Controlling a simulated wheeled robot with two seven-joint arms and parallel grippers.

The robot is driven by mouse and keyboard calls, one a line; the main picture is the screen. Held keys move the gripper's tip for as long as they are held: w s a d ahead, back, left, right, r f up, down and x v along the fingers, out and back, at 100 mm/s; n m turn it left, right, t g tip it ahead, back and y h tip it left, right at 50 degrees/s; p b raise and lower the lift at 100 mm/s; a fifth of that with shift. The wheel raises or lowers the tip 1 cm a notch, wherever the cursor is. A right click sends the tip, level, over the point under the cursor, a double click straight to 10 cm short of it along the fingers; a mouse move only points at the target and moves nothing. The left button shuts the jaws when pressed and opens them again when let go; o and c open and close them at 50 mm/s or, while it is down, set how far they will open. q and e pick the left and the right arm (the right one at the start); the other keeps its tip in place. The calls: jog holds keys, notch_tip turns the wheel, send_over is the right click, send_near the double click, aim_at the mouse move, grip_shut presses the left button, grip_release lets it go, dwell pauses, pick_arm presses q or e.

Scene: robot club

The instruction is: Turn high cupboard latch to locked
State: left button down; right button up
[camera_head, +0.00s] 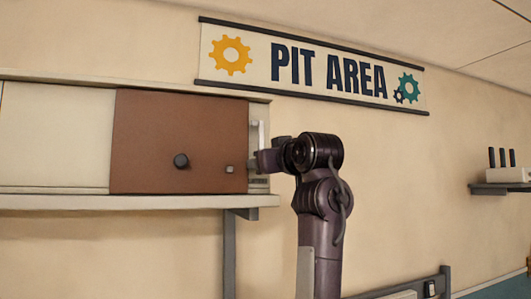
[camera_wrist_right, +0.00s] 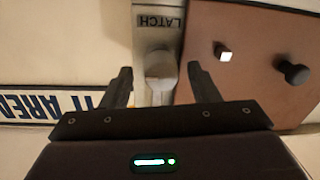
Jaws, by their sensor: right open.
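The high cupboard's brown door (camera_head: 190,130) is closed, with a dark round knob and a small pale square on it. The pale latch (camera_head: 261,133) is at the door's right edge in the head view, partly hidden by my gripper. In the wrist view, which is upside down, the latch (camera_wrist_right: 160,65) shows on a pale strip beside a "LATCH" label (camera_wrist_right: 160,22). My right gripper (camera_head: 256,163) is at the latch. In the wrist view its fingers (camera_wrist_right: 159,72) are open, one on each side of the latch. I cannot tell whether they touch it. My left gripper is out of view.
A shelf board (camera_head: 120,202) runs under the cupboard on a grey bracket (camera_head: 230,250). The "PIT AREA" sign (camera_head: 325,72) hangs above on the wall. A small shelf (camera_head: 500,188) with a holder is at the far right. The wall between is clear.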

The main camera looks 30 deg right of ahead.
jog(key=shift+w, duration=0.55)
